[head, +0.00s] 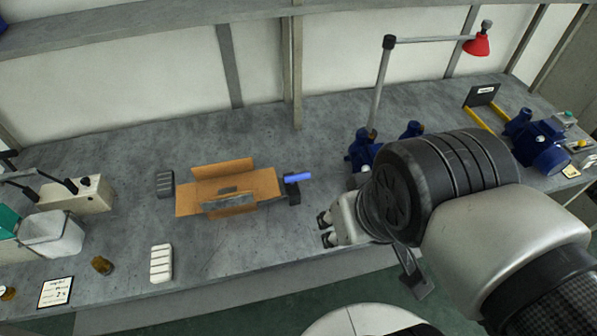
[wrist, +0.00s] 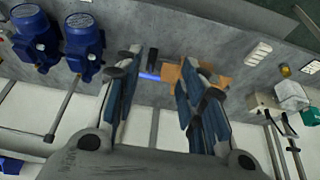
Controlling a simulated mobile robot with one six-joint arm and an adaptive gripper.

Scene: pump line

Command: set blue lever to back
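The blue lever (head: 298,177) is a short blue bar on a dark block (head: 291,191), at the right end of an orange-brown open box (head: 210,207) on the grey bench. The lever points right in the head view. In the wrist view the blue lever (wrist: 149,76) shows between my fingers, beside the dark block (wrist: 152,58). My gripper (head: 325,229) is to the right of and nearer than the lever, apart from it. In the wrist view my gripper (wrist: 161,58) has its fingers wide apart with nothing held.
Blue pumps (head: 362,150) stand right of the lever, partly behind my arm. A red lamp (head: 477,44) rises behind. A white ribbed block (head: 161,263) and a dark ribbed block (head: 165,184) lie near the box. The bench between box and front edge is mostly clear.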

